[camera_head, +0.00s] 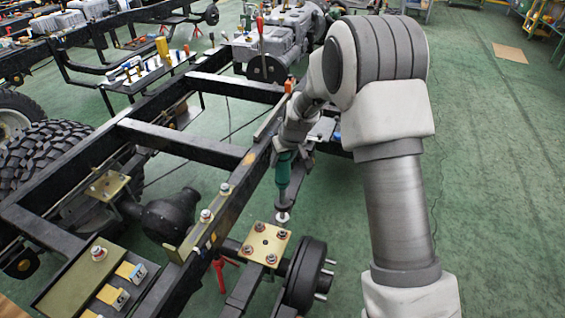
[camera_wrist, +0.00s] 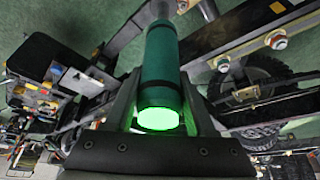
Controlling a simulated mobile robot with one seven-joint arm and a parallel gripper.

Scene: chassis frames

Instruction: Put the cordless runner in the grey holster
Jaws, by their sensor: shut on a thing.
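The cordless runner (camera_head: 284,168) is a green cylinder with a slim grey shaft, pointing down. My gripper (camera_head: 288,147) is shut around its upper body and holds it nearly upright beside the black chassis rail. Its lower end is close to the brass plate (camera_head: 264,244) with bolts; I cannot tell whether it touches anything. In the wrist view the runner (camera_wrist: 162,70) lies between the two fingers of my gripper (camera_wrist: 160,90), with a bright green glowing end towards me. I cannot make out the grey holster for sure; my arm hides part of the area behind.
The black chassis frame (camera_head: 190,138) fills the left and middle. A hub (camera_head: 306,275) with studs is below the runner. A tray of small parts (camera_head: 70,296) is at lower left, and a tool shelf (camera_head: 150,72) is further back.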

